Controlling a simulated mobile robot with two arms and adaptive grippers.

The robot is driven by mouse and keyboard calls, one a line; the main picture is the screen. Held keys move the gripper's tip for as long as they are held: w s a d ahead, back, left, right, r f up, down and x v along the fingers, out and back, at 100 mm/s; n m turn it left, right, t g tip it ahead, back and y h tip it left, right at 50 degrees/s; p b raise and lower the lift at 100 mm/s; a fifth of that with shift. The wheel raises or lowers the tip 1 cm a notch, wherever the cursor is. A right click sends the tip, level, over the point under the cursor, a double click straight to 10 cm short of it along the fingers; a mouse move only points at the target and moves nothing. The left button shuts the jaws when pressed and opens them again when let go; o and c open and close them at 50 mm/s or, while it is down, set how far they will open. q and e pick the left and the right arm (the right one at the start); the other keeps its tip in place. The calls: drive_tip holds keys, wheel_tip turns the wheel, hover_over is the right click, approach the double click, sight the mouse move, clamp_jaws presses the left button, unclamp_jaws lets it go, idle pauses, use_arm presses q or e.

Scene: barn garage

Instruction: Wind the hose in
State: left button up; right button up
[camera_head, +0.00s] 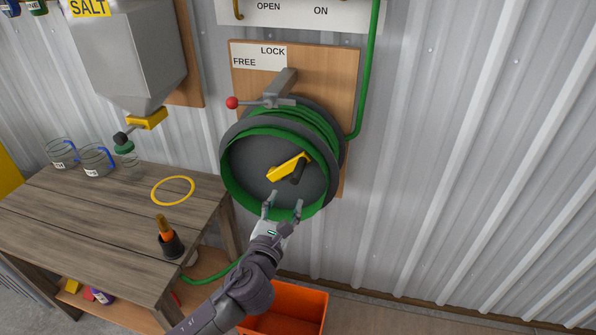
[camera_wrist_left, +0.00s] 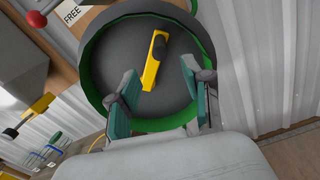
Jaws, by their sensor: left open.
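The hose reel (camera_head: 245,170) is a dark grey drum mounted on a wooden board on the wall, with green hose (camera_head: 310,122) wound around it. Its yellow crank (camera_head: 286,168) with a black knob (camera_head: 298,172) is on the drum's face. A lever with a red ball (camera_head: 232,103) points left, below the FREE label. My left gripper (camera_head: 284,202) is open and empty in front of the drum's lower part, below the crank. In the left wrist view, the yellow crank (camera_wrist_left: 153,62) and black knob (camera_wrist_left: 160,47) show beyond the open fingers (camera_wrist_left: 160,95). My right gripper is not in view.
An orange crate (camera_head: 310,309) is below the reel. Wall space right is clear.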

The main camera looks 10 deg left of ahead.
sight(298, 172)
use_arm(q)
drive_tip(key=w+p, duration=0.1)
drive_tip(key=w, duration=1.1)
drive_tip(key=shift+d, duration=0.2)
clamp_jaws()
